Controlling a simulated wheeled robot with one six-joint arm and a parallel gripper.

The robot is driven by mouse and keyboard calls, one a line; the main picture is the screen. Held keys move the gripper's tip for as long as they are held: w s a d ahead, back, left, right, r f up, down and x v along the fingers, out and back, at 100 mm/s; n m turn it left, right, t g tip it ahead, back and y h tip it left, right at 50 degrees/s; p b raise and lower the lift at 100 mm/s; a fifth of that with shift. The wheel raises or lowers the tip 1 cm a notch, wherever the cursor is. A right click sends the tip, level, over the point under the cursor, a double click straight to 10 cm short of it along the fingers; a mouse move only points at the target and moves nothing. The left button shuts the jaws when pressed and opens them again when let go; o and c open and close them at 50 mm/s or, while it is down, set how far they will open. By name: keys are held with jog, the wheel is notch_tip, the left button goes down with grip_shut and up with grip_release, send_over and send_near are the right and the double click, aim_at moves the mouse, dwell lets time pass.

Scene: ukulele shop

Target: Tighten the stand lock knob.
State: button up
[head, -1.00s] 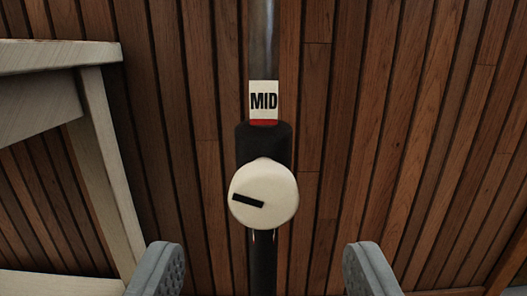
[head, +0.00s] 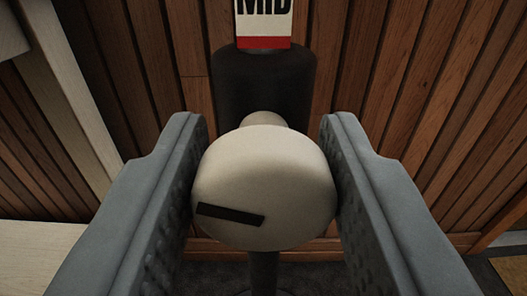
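The stand lock knob (head: 266,172) is a round cream knob with a dark bar mark on its lower left face, lying nearly level and tipping slightly down to the right. It sits on a black collar (head: 264,82) of the upright stand. My gripper (head: 264,122) has one grey ridged finger on each side of the knob. Both fingers appear pressed against its sides, so it looks shut on the knob. A white label (head: 264,22) reading MID, with a red band below it, is above the collar, its top cut off by the frame.
A wooden slat wall (head: 420,70) stands behind the stand. A pale wooden frame (head: 72,95) stands at the left. The stand's dark lower pole (head: 263,272) runs down to a dark floor. A tan patch shows at the lower right edge.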

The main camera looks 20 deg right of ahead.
jog(key=c, duration=0.4)
jog(key=shift+c, duration=0.2)
jog(key=shift+m, duration=0.4)
jog(key=m, duration=0.5)
jog(key=shift+d+m, duration=0.1)
jog(key=shift+m, duration=0.2)
jog(key=m, duration=0.6)
jog(key=shift+f+m, duration=0.15)
jog(key=shift+m, duration=0.15)
jog(key=o, duration=1)
jog(key=shift+d, duration=0.1)
jog(key=shift+s, duration=0.1)
